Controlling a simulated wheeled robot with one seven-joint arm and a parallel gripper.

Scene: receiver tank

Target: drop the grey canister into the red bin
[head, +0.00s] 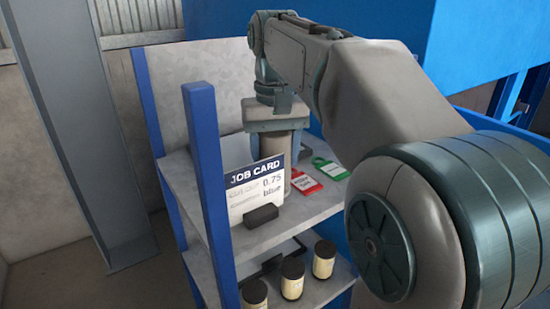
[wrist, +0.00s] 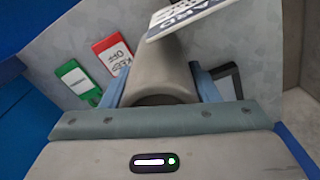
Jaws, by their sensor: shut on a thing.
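The grey canister (head: 275,145) is an upright plain cylinder over the upper shelf of the rack, partly behind the job card in the head view. My gripper (head: 277,124) points down from above and is shut on it. In the wrist view the canister (wrist: 162,72) lies between the two blue-grey fingers of my gripper (wrist: 160,85). Its foot is hidden, so I cannot tell whether it touches the shelf. No red bin shows in either view.
A white job card (head: 256,187) stands in a dark holder at the shelf's front. Red (head: 305,182) and green (head: 331,168) tags lie right of the canister. Blue posts (head: 207,165) flank the rack (head: 312,208). Several dark-lidded jars (head: 292,278) stand on the lower shelf.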

